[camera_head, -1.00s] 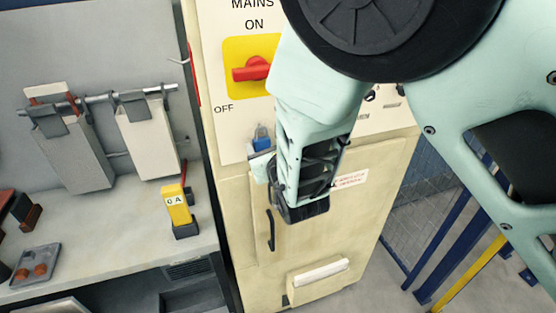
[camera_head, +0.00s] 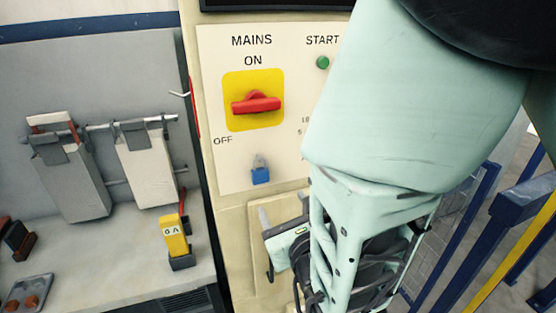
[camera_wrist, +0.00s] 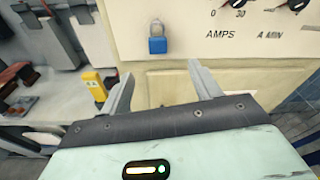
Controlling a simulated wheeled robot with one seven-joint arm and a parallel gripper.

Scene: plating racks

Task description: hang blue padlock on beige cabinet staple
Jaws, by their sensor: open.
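The blue padlock (camera_head: 261,175) hangs upright, shackle up, on the beige cabinet (camera_head: 228,168) front, below the red mains switch. The wrist view shows the padlock (camera_wrist: 157,46) too, with its grey shackle above the body. The staple is too small to tell apart from the shackle. My gripper (camera_head: 284,209) is open and empty, below and to the right of the padlock in the head view. In the wrist view, the two fingers of my gripper (camera_wrist: 160,76) stand wide apart, with the padlock beyond them and between their lines. Nothing touches the padlock except at its shackle.
The red mains switch (camera_head: 256,104) sits on a yellow plate. At left, a grey bench (camera_head: 130,262) carries a yellow tag block (camera_head: 175,235), under pale hanging plates (camera_head: 148,162) on a rail. Blue posts (camera_head: 465,217) and a yellow rail (camera_head: 512,262) stand at right.

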